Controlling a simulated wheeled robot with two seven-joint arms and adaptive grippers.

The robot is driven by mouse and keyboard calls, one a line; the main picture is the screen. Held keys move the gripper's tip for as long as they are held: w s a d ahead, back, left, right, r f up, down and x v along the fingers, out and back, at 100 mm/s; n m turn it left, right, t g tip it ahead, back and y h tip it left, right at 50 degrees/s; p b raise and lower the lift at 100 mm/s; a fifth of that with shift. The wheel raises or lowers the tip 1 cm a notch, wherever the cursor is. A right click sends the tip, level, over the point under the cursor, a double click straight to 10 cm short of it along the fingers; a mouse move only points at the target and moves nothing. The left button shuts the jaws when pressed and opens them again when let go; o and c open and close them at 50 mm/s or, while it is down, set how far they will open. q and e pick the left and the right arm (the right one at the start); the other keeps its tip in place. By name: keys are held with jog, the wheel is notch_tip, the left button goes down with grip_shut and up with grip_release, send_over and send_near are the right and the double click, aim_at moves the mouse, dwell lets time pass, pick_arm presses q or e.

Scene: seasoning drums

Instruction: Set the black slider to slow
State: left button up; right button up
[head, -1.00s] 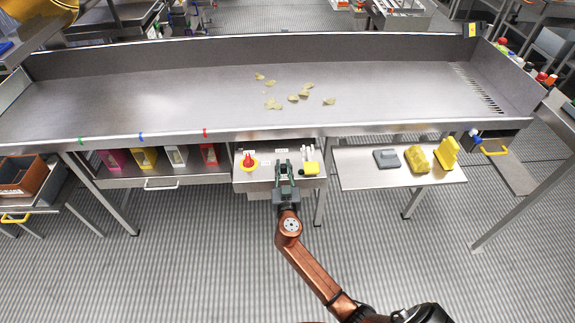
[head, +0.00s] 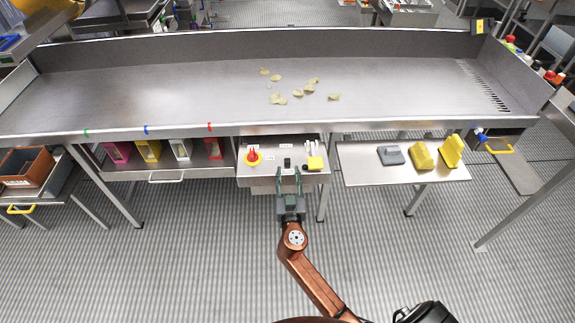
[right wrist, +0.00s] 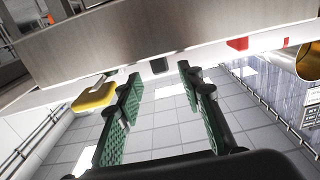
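The black slider (head: 287,163) is a small dark knob on the top of the grey control panel (head: 268,170), under the front edge of the steel table. It also shows as a dark block in the right wrist view (right wrist: 159,65), between my fingers and beyond them. My right gripper (head: 289,173) is open and empty, just in front of the slider and apart from it. Its two green-padded fingers stand well apart in the right wrist view (right wrist: 159,75). The slider's markings are too small to read. My left gripper is not in view.
The steel table (head: 180,100) with chips (head: 298,93) overhangs behind. A side shelf (head: 365,175) stands right. The floor in front is clear.

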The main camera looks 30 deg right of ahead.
jog(key=v, duration=0.6)
jog(key=shift+s, duration=0.2)
jog(key=shift+a, duration=0.1)
